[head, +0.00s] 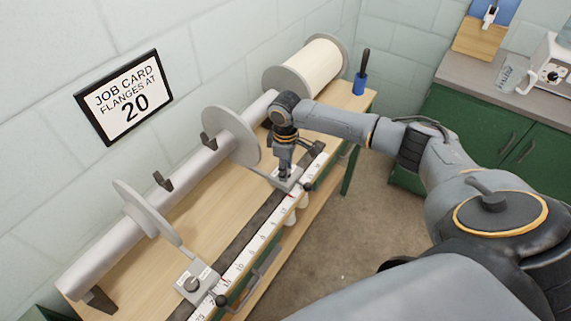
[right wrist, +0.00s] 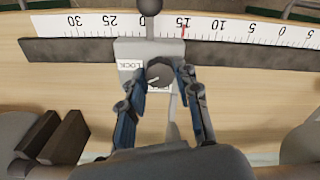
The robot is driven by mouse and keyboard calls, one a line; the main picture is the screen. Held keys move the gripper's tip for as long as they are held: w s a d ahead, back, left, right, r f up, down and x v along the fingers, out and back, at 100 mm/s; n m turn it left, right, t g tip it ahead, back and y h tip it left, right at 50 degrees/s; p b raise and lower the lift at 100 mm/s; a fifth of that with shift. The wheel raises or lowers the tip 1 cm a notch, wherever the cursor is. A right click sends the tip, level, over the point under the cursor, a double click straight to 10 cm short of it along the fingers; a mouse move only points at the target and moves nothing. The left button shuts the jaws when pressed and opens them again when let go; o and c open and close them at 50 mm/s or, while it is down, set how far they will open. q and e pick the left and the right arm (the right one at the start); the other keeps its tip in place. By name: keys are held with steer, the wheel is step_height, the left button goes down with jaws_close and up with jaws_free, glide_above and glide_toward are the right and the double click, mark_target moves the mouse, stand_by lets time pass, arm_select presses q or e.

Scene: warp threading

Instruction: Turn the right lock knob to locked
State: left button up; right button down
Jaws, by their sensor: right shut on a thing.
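The right lock knob (right wrist: 158,72) is a round dark grey knob on a light grey plate (right wrist: 128,48). My right gripper (right wrist: 160,80) is shut on it, with one blue-padded finger on each side. A LOCK label (right wrist: 130,66) shows on the plate to the left of the knob. A second label below it is mostly covered. A pale mark on the knob points to the lower left. In the head view my right gripper (head: 284,172) comes down over the right plate (head: 292,183) and hides its knob. My left gripper is not in view.
A white scale (head: 245,260) runs along the bench's front edge. A left plate with its knob (head: 192,284) sits nearer. Two flange discs (head: 232,136) stand on a grey beam. A job card (head: 124,97) on the wall reads flanges at 20. A spool (head: 305,68) stands behind.

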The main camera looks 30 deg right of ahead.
steer(key=m+p, duration=0.1)
steer(key=p, duration=0.1)
steer(key=m+p, duration=0.2)
steer(key=shift+r, duration=0.25)
steer(key=shift+f+m+p, duration=0.2)
steer(key=shift+m+p, duration=1.2)
steer(key=shift+m, duration=0.2)
steer(key=c, duration=2.1)
jaws_free()
steer(key=shift+w, duration=0.1)
steer(key=o, duration=1.1)
steer(key=shift+o, duration=0.2)
steer(key=shift+r, duration=0.1)
step_height(320, 180, up, 12)
